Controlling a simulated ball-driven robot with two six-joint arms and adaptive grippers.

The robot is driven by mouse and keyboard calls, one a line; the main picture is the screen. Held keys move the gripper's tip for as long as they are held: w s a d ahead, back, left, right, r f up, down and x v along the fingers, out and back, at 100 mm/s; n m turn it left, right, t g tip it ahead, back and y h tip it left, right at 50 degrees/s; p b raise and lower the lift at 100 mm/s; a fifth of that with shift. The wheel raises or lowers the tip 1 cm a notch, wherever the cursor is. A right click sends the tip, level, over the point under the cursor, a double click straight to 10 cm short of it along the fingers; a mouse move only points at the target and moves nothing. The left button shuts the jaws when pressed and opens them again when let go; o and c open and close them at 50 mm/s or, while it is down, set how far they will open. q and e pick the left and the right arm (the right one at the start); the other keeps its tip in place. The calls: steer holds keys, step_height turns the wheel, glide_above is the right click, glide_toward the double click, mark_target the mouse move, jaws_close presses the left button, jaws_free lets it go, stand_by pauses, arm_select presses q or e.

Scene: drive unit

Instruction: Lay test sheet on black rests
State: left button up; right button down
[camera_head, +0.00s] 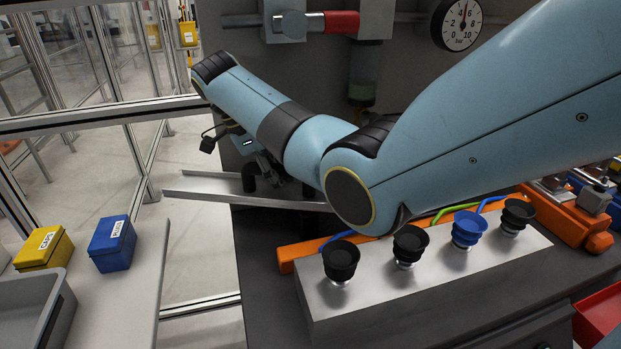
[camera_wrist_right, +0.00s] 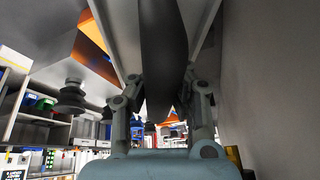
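My right arm crosses the picture from the right in the head view, and its gripper (camera_head: 268,172) hangs down at the far side of the work area, mostly hidden by shadow and the arm. A thin pale grey metal piece (camera_head: 205,187), perhaps the test sheet or a tray, stretches beneath it. Short black posts (camera_head: 248,178), perhaps rests, stand near the gripper. In the right wrist view both fingers of the right gripper (camera_wrist_right: 163,98) flank a dark long shape (camera_wrist_right: 162,50); contact is unclear. My left gripper is out of view.
A metal block (camera_head: 400,292) with several suction cups stands in front, black ones and a blue one. A yellow box (camera_head: 43,248) and a blue box (camera_head: 112,244) stand on the left table beside a grey bin (camera_head: 30,305). A pressure gauge (camera_head: 462,25) is behind.

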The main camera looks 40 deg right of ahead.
mark_target(308, 191)
steer(key=s+d, duration=0.1)
steer(key=d, duration=0.1)
steer(key=s+d+p, duration=0.1)
steer(key=s, duration=0.1)
steer(key=shift+d, duration=0.4)
steer(key=x, duration=0.3)
steer(key=shift+a+b, duration=0.2)
steer(key=shift+b, duration=0.1)
steer(key=shift+w+f, duration=0.1)
steer(key=shift+f, duration=0.2)
steer(key=c, duration=1.4)
jaws_free()
steer(key=shift+f, duration=0.1)
steer(key=shift+o, duration=0.2)
